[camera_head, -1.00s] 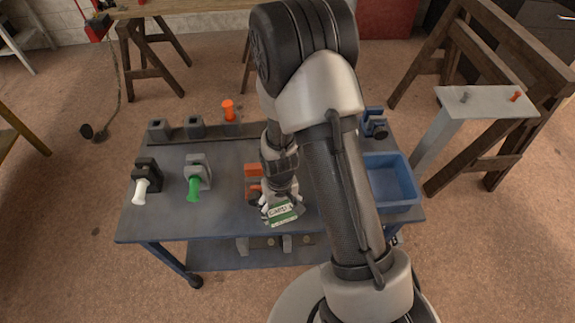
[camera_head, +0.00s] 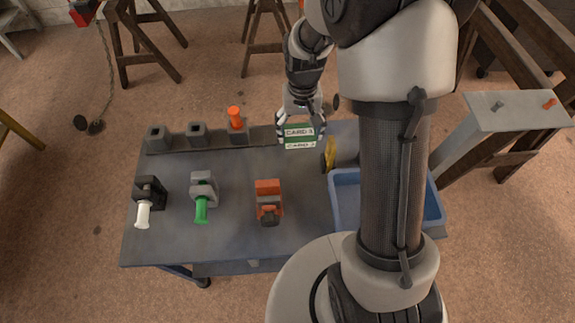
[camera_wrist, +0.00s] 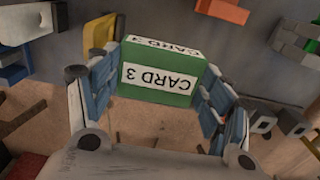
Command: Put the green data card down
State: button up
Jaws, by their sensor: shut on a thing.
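The green data card (camera_head: 299,134) has white labels reading "CARD 3". My gripper (camera_head: 302,122) is shut on it and holds it near the back edge of the blue-grey bench, to the right of the rack of holders. In the wrist view the card (camera_wrist: 160,90) sits between the two blue-padded fingers of my gripper (camera_wrist: 155,95), its label upside down. The bench top shows beyond the card in that view. Whether the card touches the bench cannot be told.
A blue bin (camera_head: 345,205) stands at the bench's right, partly behind my arm. A yellow object (camera_head: 329,155) stands just right of the card. An orange-red device (camera_head: 268,198), a grey one with a green handle (camera_head: 202,193) and a black one with a white handle (camera_head: 147,198) stand along the front.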

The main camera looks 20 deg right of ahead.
notch_tip(320, 180, down, 18)
jog(key=b, duration=0.4)
jog(key=shift+s, duration=0.15)
jog(key=shift+f+b, duration=0.1)
jog(key=shift+b, duration=0.2)
jog(key=o, duration=1.1)
